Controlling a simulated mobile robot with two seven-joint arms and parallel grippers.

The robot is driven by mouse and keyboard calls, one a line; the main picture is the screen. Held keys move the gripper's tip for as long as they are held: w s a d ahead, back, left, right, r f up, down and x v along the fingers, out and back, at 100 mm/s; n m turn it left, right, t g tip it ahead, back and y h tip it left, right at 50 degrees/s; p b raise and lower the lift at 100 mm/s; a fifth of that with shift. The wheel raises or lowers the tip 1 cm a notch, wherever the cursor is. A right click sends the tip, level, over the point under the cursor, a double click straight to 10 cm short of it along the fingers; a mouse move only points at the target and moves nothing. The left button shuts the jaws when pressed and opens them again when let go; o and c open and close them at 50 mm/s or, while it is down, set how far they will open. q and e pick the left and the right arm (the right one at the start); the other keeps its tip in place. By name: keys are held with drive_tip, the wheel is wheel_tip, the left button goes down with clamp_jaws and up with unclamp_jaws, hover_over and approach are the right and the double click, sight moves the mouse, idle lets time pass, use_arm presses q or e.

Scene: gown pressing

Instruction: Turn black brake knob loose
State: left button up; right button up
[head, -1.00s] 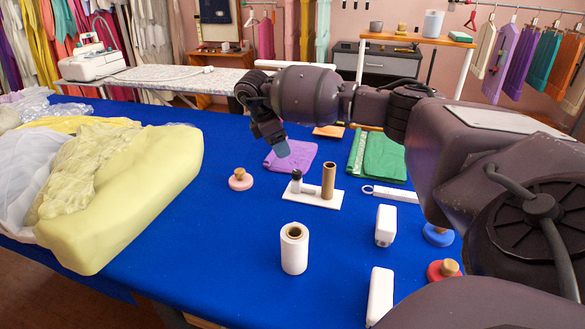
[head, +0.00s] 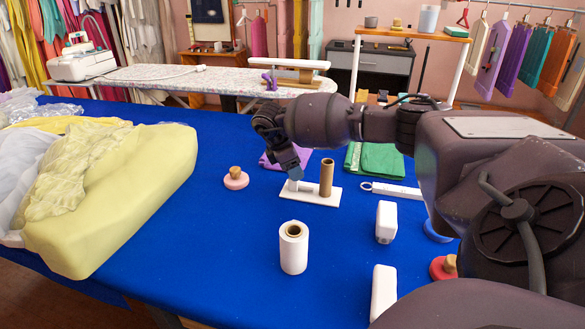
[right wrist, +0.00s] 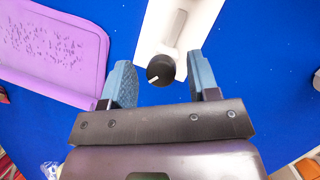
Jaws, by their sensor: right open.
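The black brake knob (right wrist: 160,70), round with a white pointer mark, shows in the right wrist view near the end of a white base plate (right wrist: 205,14). My right gripper (right wrist: 159,62) is open, with one blue-grey finger on each side of the knob and a gap to each. In the head view my right gripper (head: 288,163) is over the left end of the white base plate (head: 313,198) and hides the knob there. A brown tube (head: 327,178) stands upright on the same plate. My left gripper is not in view.
A pink disc with a wooden knob (head: 236,179) is to the left, a white roll (head: 293,248) in front. Yellow fabric on a block (head: 130,200) fills the table's left.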

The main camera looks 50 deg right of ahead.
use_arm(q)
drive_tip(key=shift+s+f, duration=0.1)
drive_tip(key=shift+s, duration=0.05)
use_arm(e)
drive_tip(key=shift+c, duration=0.2)
drive_tip(key=c, duration=0.9)
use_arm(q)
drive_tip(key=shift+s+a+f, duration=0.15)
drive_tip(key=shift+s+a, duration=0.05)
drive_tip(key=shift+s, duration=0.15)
use_arm(e)
drive_tip(key=shift+o, duration=0.2)
